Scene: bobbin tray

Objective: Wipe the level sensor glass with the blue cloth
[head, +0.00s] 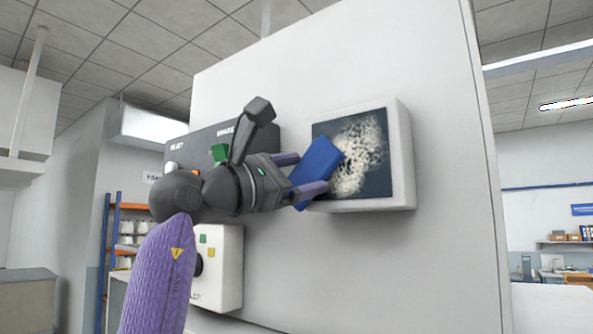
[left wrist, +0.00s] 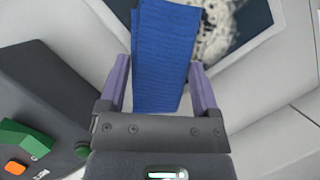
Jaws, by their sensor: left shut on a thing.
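The level sensor glass (head: 377,184) is a dark pane in a white frame on the wall panel, with a pale speckled smear (head: 362,150) over its middle and upper part. My left gripper (head: 302,174) is shut on the folded blue cloth (head: 318,163), at the left side of the glass. The cloth overlaps the pane's left edge in the head view; I cannot tell whether it touches. In the left wrist view the cloth (left wrist: 165,55) stands between the purple fingers, and part of the smeared glass (left wrist: 245,22) shows behind it. My right gripper is not in view.
A dark control box (head: 185,150) with a green switch (head: 220,153) is on the panel behind my left arm. A white box (head: 228,268) with coloured buttons sits below it. The panel (head: 450,180) right of the glass is bare.

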